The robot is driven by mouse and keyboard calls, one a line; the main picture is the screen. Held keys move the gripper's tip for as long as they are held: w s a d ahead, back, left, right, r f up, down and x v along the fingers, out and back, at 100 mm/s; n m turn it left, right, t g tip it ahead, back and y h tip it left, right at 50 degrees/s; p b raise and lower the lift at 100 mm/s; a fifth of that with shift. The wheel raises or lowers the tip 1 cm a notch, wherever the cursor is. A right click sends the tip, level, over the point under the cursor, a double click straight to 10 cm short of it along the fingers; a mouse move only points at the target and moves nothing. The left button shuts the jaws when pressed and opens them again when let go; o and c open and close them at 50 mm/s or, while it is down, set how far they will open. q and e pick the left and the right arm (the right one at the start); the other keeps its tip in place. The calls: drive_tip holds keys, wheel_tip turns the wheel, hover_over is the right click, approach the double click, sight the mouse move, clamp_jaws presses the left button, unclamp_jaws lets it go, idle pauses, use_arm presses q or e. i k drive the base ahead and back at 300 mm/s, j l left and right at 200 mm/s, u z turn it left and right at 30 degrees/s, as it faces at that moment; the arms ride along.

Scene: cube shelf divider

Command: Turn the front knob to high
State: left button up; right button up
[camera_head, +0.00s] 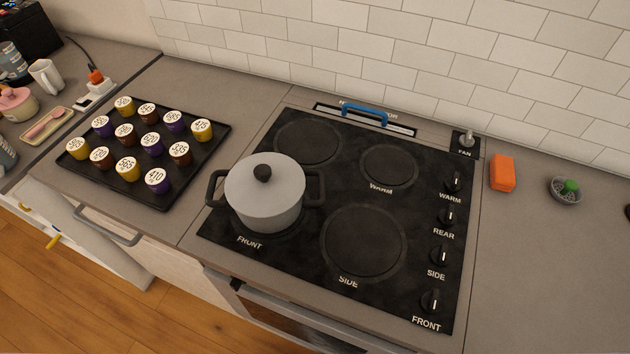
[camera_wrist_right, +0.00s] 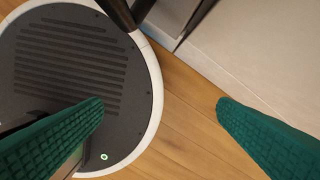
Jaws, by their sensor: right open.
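The front knob (camera_head: 431,302) is a black dial at the near right corner of the black cooktop (camera_head: 300,205), above the label FRONT. Its pointer mark looks close to upright, but the setting is too small to read. A grey lidded pot (camera_head: 265,200) stands on the front burner at the left. My right gripper (camera_wrist_right: 160,112) shows in the right wrist view with its two green fingers wide apart and nothing between them. It is over the wooden floor and my round base, away from the knob. Neither gripper shows in the head view.
The side knob (camera_head: 438,256), rear knob (camera_head: 446,216) and warm knob (camera_head: 453,182) line up behind the front knob. A fan switch (camera_head: 467,141), orange block (camera_head: 502,173) and small bowl (camera_head: 565,189) are nearby. A tray (camera_head: 205,160) of labelled cups sits left.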

sight(431, 303)
drive_tip(key=k+l+z, duration=0.15)
drive_tip(key=z, duration=0.2)
drive_tip(key=k+l+z, duration=0.1)
drive_tip(key=l+z, duration=0.15)
drive_tip(key=z, duration=0.15)
drive_tip(key=k+u, duration=0.1)
